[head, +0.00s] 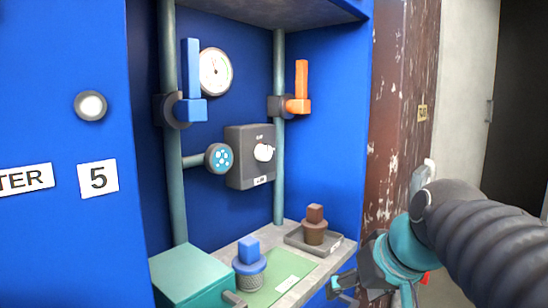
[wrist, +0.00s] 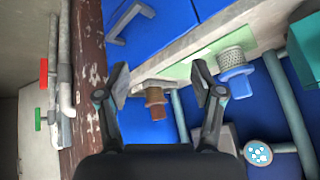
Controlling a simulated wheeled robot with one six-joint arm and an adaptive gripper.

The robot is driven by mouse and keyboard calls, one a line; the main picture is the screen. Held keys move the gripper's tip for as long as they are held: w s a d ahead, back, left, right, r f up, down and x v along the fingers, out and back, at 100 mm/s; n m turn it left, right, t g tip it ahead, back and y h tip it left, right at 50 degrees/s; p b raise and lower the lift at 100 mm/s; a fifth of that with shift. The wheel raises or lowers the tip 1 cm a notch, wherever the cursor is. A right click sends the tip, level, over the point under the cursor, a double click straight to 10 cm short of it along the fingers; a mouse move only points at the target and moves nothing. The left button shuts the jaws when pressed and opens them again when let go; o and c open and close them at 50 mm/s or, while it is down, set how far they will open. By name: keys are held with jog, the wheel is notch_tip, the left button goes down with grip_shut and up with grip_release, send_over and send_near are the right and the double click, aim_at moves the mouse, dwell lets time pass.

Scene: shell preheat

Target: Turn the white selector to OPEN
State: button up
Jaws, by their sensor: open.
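The white selector (head: 263,152) is a small knob on the front of a dark grey box (head: 243,170) on the blue back wall. Small labels sit above and below the knob, too small to read, and I cannot tell its setting. My gripper (head: 372,288) is low and to the right of the box, well apart from it. In the wrist view my gripper (wrist: 160,85) is open, with nothing between its fingers. I cannot make out the selector in the wrist view.
A blue-handled valve (head: 192,108) and an orange-handled valve (head: 298,105) sit on vertical pipes beside a gauge (head: 215,72). A brown plug (head: 314,230), a blue-topped plug (head: 249,262) and a teal box (head: 190,275) occupy the shelf. A rusty post (head: 395,120) stands right.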

jog(key=w+a+r+n+t+y+b, duration=0.1)
jog(key=w+a+r+n+y+b, duration=0.25)
jog(key=w+r, duration=1)
jog(key=n+y, duration=0.3)
jog(key=y, duration=0.1)
send_near(267, 153)
jog(key=shift+t, duration=0.3)
jog(key=x, duration=0.9)
jog(key=shift+s+f, duration=0.1)
jog(key=shift+f, duration=0.1)
jog(key=c, duration=1.1)
